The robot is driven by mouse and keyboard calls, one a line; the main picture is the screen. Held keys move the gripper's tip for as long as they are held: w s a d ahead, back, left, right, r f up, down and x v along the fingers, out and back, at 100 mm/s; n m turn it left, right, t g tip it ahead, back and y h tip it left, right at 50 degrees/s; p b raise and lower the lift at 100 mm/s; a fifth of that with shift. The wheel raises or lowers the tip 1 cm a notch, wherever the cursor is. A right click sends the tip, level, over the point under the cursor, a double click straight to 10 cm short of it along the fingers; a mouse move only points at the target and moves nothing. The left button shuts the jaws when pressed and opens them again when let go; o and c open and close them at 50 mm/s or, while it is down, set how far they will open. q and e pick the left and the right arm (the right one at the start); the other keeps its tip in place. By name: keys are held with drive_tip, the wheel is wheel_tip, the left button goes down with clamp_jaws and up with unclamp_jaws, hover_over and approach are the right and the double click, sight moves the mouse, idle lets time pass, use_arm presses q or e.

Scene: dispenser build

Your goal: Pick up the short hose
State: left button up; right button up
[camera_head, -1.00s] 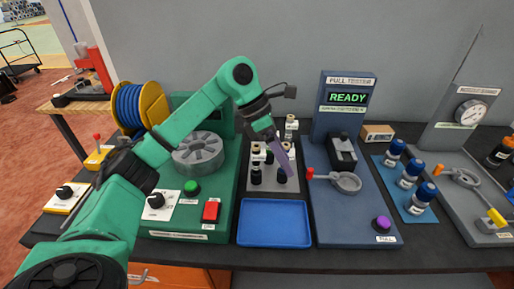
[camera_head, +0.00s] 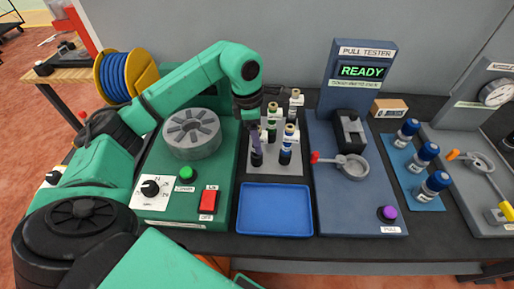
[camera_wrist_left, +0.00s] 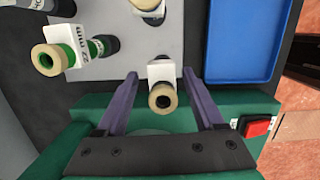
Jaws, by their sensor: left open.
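Several upright hoses with tan ends and white tags stand on a grey plate (camera_head: 290,168). The front-left black hose (camera_wrist_left: 162,98) is between the spread fingers of my left gripper (camera_wrist_left: 161,76), with a gap on both sides. In the head view the gripper (camera_head: 256,135) hides most of this hose; its dark lower part (camera_head: 257,158) shows. A blue-banded hose (camera_head: 287,146) is at front right, another hose (camera_head: 295,105) at back right. I cannot read which is short.
An empty blue tray (camera_head: 275,210) lies in front of the plate. The green machine (camera_head: 170,212) with its round grey drum (camera_head: 191,134) is on the left. The pull tester (camera_head: 350,205) is close on the right. Blue-capped bottles (camera_head: 424,156) stand farther right.

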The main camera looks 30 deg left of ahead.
use_arm(q)
drive_tip(key=f, duration=0.3)
drive_tip(key=shift+d+f+p, duration=0.2)
drive_tip(key=shift+d+p, duration=0.15)
drive_tip(key=shift+d, duration=0.05)
clamp_jaws()
drive_tip(key=shift+w, duration=0.1)
idle(0.9)
